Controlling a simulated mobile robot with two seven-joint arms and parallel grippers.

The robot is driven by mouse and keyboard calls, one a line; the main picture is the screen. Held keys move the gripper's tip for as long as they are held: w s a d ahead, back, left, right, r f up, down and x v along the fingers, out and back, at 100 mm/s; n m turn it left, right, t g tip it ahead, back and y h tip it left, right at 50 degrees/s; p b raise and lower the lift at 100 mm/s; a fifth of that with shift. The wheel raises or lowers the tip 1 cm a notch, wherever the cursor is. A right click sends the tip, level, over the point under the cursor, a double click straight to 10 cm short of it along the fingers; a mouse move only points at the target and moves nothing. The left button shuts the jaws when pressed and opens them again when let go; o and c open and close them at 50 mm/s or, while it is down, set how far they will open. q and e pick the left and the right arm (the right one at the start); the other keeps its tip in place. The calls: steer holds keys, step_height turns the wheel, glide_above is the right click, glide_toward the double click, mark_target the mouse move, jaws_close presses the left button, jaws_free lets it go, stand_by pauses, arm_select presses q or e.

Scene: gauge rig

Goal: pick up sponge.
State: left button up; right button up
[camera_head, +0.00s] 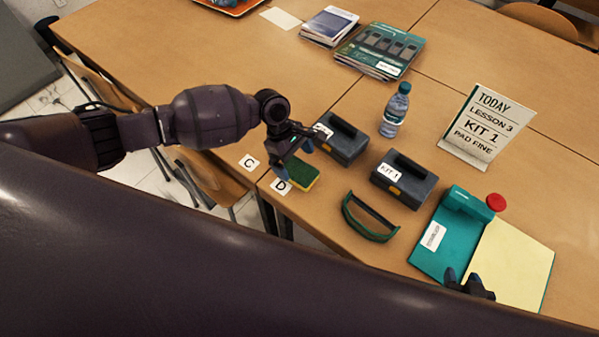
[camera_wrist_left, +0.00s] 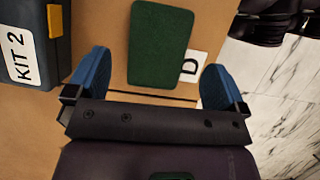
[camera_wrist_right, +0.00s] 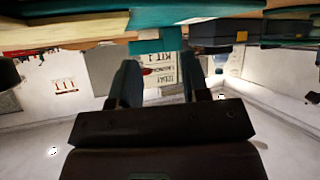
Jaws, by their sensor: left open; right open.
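The sponge (camera_head: 301,174) is green on top with a yellow side and lies flat on the table beside the D card (camera_head: 281,186). In the left wrist view the sponge (camera_wrist_left: 160,42) lies ahead of and between the two blue fingertips, with clear table between them and it. My left gripper (camera_head: 291,158) is open and empty, above the sponge in the head view. It also shows in the left wrist view (camera_wrist_left: 153,82). My right gripper (camera_head: 469,284) is at the front edge of the teal board. In the right wrist view it (camera_wrist_right: 160,75) is open, with nothing seen held.
Two dark kit boxes (camera_head: 342,141) (camera_head: 404,180) stand right of the sponge, near a water bottle (camera_head: 396,110). A green-and-black curved item (camera_head: 369,217) lies in front. A teal device (camera_head: 466,203) with a red knob and a lesson sign (camera_head: 487,124) stand further right.

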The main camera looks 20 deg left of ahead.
mark_target(301, 171)
arm_select(q)
steer(key=x, duration=0.4)
steer(key=shift+d+f+b, duration=0.3)
steer(key=shift+f, duration=0.05)
steer(key=c, duration=1)
